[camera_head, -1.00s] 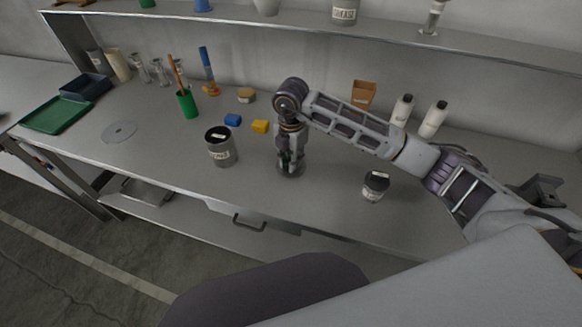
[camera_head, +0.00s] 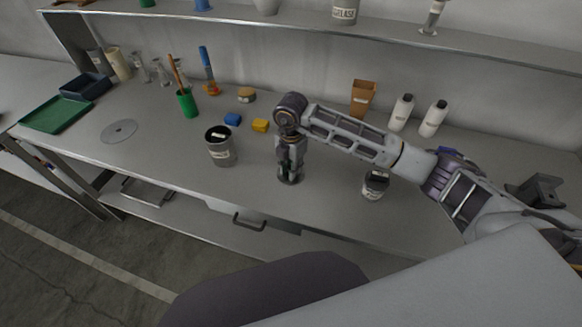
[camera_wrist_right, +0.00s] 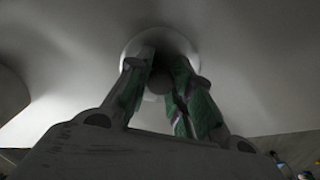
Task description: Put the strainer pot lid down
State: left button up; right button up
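The strainer pot lid (camera_wrist_right: 160,42) is a small round grey disc with a knob, below my right gripper in the right wrist view. In the head view the lid (camera_head: 289,180) is a small dark disc under the fingertips, at or just above the bench top. My right gripper (camera_head: 290,168) points straight down. Its fingers (camera_wrist_right: 162,75) stand close on both sides of the knob and look shut on it. An open grey pot (camera_head: 222,154) with a label and a dark inside stands left of the gripper. My left gripper is out of view.
A labelled jar (camera_head: 375,186) stands to the right, partly under my right arm. A green cup (camera_head: 187,104) stands farther left. The bench (camera_head: 255,195) is clear around the lid.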

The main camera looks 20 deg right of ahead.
jog(key=o, duration=0.4)
jog(key=shift+r, duration=0.6)
notch_tip(320, 180, up, 3)
jog(key=shift+r, duration=0.1)
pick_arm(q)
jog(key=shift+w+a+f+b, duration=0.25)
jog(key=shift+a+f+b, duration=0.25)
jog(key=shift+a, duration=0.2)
pick_arm(e)
notch_tip(320, 180, up, 8)
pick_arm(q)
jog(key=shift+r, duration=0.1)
